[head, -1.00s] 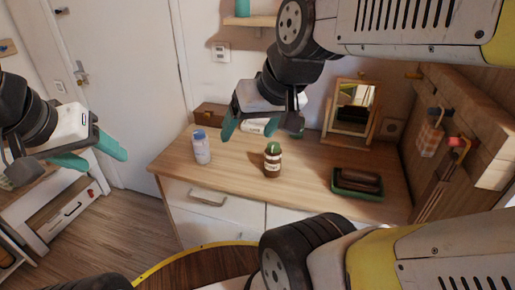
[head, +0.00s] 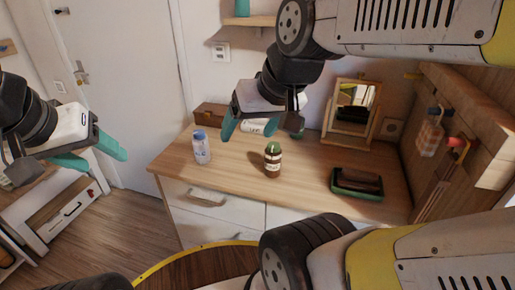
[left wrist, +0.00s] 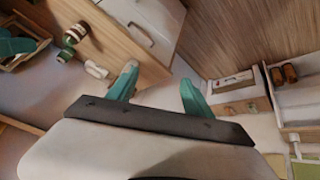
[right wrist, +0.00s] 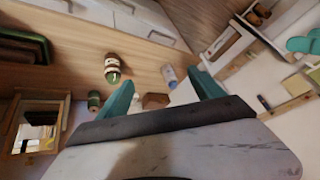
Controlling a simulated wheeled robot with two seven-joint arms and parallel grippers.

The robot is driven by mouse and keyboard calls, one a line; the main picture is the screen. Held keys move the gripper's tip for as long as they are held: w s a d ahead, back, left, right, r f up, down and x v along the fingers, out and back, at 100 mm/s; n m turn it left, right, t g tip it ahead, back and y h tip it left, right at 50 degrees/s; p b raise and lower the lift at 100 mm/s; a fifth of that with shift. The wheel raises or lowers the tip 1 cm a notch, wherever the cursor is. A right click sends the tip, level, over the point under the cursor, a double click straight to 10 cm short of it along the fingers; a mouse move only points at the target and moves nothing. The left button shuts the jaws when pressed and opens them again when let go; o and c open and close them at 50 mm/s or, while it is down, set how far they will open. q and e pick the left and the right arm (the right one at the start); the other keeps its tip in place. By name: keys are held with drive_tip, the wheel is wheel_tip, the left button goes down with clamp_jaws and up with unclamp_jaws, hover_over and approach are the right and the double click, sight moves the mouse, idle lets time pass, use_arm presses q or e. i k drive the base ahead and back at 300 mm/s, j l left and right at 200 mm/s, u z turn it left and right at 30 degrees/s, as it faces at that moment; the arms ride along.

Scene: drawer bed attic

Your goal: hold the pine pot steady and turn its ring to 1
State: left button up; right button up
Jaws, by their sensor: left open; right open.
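The pine pot appears to be the small brown jar with a pale label and green top (head: 272,160), upright on the wooden dresser top. It also shows in the right wrist view (right wrist: 112,70). Its ring and any numbers are too small to read. My right gripper (head: 262,124) is open and empty, above and behind the jar in the head view; its two teal fingers also show in the right wrist view (right wrist: 162,92). My left gripper (head: 95,155) is open and empty, well left of the dresser; its fingers frame nothing in the left wrist view (left wrist: 160,90).
A blue-capped bottle (head: 201,147) stands left of the jar. A green tray (head: 357,183) with a dark item lies to the right. A mirror (head: 352,110) and a brown box (head: 210,115) stand at the back. The dresser's front edge is clear.

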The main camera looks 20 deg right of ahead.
sight(273, 146)
drive_tip(key=i+j, duration=0.1)
drive_tip(key=j, duration=0.35)
drive_tip(key=i+j+z, duration=0.15)
drive_tip(key=j, duration=0.8)
drive_tip(key=z, duration=1.65)
drive_tip(key=i+j, duration=0.05)
drive_tip(key=j, duration=0.05)
